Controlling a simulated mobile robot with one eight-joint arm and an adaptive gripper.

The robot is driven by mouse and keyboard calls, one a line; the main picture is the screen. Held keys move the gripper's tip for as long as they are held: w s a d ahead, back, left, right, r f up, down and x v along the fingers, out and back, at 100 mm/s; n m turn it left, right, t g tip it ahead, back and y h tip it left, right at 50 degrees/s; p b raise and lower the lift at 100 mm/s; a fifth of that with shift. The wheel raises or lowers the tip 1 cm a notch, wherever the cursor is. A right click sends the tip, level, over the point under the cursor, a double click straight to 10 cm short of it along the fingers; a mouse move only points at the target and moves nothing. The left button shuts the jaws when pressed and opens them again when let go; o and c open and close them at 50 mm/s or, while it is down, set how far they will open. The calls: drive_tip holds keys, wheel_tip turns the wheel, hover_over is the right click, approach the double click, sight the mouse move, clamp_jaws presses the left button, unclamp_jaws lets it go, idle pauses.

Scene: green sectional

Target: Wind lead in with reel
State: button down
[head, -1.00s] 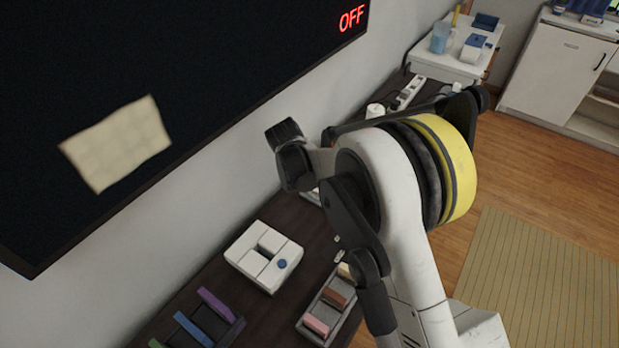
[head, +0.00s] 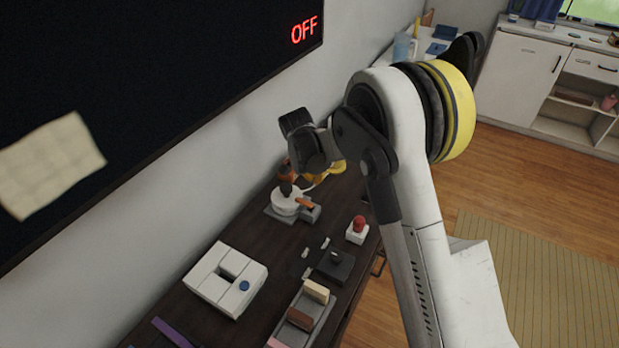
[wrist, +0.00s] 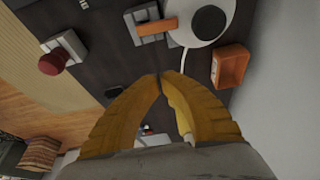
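The reel (head: 288,200) is a white round drum with a dark knob and an orange handle, on a grey base on the dark bench. It also shows at the top of the wrist view (wrist: 204,24). A thin white lead (wrist: 184,60) runs from it toward my gripper, and its far part is hidden behind a finger. My gripper (wrist: 158,77) has yellow fingers whose tips meet. I see nothing clearly held between them. A pale yellow piece (wrist: 181,108) shows beyond the fingers; I cannot tell whether it joins the lead. In the head view my gripper (head: 328,172) is beyond the reel.
An orange box (wrist: 230,67) stands beside the reel. A red button on a white block (head: 358,228) is at the bench's right edge. A white box with a blue button (head: 226,280) and a grey tray of coloured blocks (head: 305,317) are nearer. A wall screen (head: 150,90) reads OFF.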

sight(290, 199)
drive_tip(key=b+x, duration=0.2)
drive_tip(key=x, duration=0.4)
drive_tip(key=shift+f, duration=0.15)
drive_tip(key=s+a+b, duration=0.1)
drive_tip(key=s+a, duration=0.1)
drive_tip(key=shift+s, duration=0.35)
drive_tip(key=shift+s+a, duration=0.15)
drive_tip(key=shift+a, duration=0.1)
